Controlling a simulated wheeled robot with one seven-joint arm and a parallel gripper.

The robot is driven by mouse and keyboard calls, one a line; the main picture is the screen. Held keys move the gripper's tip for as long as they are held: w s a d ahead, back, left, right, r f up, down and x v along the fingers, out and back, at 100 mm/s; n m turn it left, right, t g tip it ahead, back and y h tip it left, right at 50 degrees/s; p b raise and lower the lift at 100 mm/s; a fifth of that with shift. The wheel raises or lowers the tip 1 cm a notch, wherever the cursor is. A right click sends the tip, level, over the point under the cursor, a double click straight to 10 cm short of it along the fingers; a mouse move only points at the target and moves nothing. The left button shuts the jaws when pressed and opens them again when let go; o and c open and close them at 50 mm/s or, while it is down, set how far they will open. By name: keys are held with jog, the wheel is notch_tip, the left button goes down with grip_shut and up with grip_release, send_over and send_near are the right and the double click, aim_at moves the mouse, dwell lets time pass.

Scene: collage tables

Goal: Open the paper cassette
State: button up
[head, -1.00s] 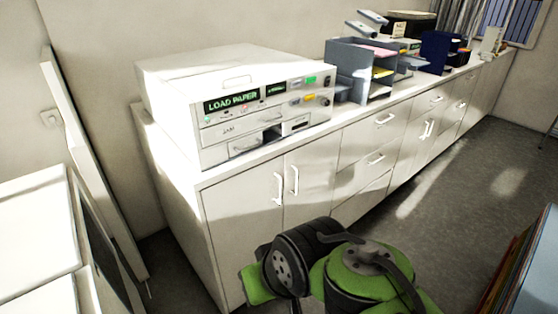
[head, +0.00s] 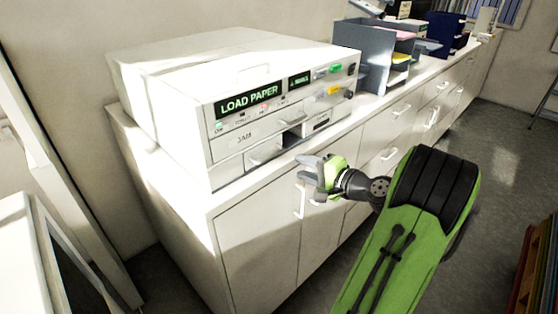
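A white printer (head: 180,90) stands on the counter, its lit display (head: 248,101) reading LOAD PAPER. A panel marked JAM (head: 243,138) is on its front. Below it, the paper cassette (head: 264,154) is a low front drawer with a handle, and it looks closed. My gripper (head: 306,174) is in front of the counter edge, to the right of the cassette and a little lower in the picture. Its grey fingers point left toward the printer, look apart and hold nothing.
The white counter (head: 160,168) runs back to the right, with cabinet doors and handles below. A grey paper tray stack (head: 365,55) stands right of the printer. A white unit (head: 25,240) is at lower left. Grey floor lies open at right.

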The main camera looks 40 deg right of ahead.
aim_at(274, 157)
jog(key=x, duration=1)
grip_shut()
